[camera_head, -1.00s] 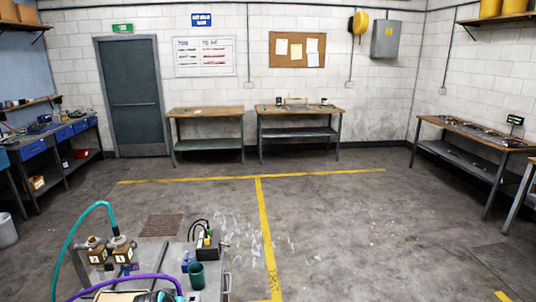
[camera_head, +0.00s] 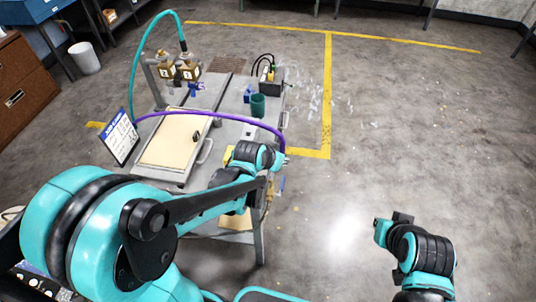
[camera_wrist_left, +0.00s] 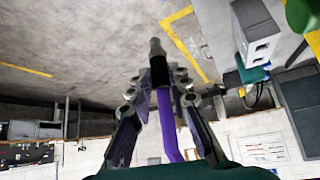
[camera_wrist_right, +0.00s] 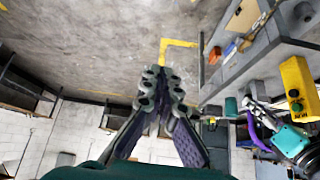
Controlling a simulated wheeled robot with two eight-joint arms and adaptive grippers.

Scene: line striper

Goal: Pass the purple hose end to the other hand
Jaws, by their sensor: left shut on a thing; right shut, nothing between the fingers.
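The purple hose (camera_head: 210,115) arcs over the cart from the left to my left gripper (camera_head: 280,160). In the left wrist view my left gripper (camera_wrist_left: 155,88) is shut on the purple hose end (camera_wrist_left: 160,70). Its dark sleeve and grey metal tip stick out past the fingers. My right gripper (camera_head: 381,232) is to the right of the cart, over open floor, apart from the hose. In the right wrist view my right gripper (camera_wrist_right: 160,88) is shut and empty; the purple hose (camera_wrist_right: 253,132) shows at the right beside my left arm.
The grey cart (camera_head: 225,95) carries a tan-topped tray (camera_head: 172,137), brass valves (camera_head: 178,70) with a teal hose (camera_head: 140,60), a dark green cup (camera_head: 258,105) and a black box (camera_head: 270,82). A sign (camera_head: 122,138) stands at its left. The floor to the right is clear.

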